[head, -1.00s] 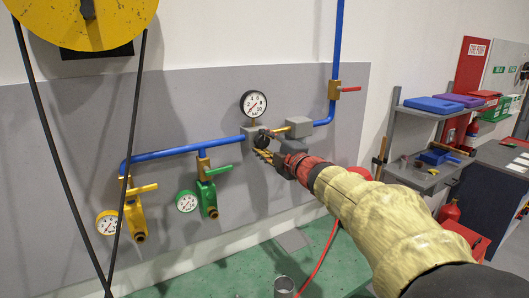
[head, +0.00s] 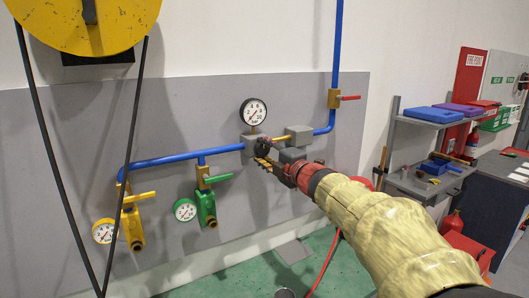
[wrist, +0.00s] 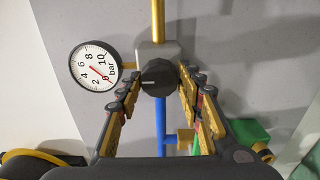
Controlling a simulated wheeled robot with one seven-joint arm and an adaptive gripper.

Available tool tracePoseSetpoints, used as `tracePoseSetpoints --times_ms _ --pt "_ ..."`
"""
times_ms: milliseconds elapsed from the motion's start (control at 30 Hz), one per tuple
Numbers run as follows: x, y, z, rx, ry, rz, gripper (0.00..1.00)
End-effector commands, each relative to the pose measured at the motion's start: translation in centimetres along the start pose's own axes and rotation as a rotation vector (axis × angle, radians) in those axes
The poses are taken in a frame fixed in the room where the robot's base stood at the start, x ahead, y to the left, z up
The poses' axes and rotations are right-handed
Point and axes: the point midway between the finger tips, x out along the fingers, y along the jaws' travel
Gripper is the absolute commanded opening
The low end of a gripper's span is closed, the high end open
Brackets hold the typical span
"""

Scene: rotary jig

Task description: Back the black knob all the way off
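The black knob (head: 263,146) sits on the front of a grey block on the wall panel, below the white dial gauge (head: 254,112). In the wrist view the knob (wrist: 158,78) shows face-on, with a pale mark line lying roughly level across it. My gripper (head: 266,161) is at the knob, reaching in from the right in the head view. In the wrist view the two fingers of my gripper (wrist: 159,82) stand apart, one on each side of the knob, with a narrow gap seeming to show on each side. The gauge (wrist: 94,66) is left of the fingers.
Blue pipe (head: 165,161) runs along the panel. A yellow valve (head: 134,222) and a green valve (head: 206,203) with gauges hang at left. Grey blocks (head: 298,136) sit close right of the knob.

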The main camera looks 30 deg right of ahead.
Motion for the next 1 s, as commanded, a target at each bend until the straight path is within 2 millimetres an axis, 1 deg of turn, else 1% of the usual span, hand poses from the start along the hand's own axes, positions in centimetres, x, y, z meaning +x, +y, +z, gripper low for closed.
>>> tracePoseSetpoints --times_ms 33,267,533,633,767,1000 --pt "0.0 -0.2 0.0 0.001 0.0 -0.002 0.4" --pt "0.0 0.0 0.0 0.002 0.0 0.0 0.53" --pt "0.0 0.0 0.0 0.002 0.0 0.001 0.54" --pt "-0.4 0.1 0.0 0.001 -0.001 0.001 0.54" --pt "-1.9 0.1 0.1 0.002 -0.003 0.002 0.54" --pt "-6.8 0.1 0.1 0.0 -0.004 0.002 0.54"
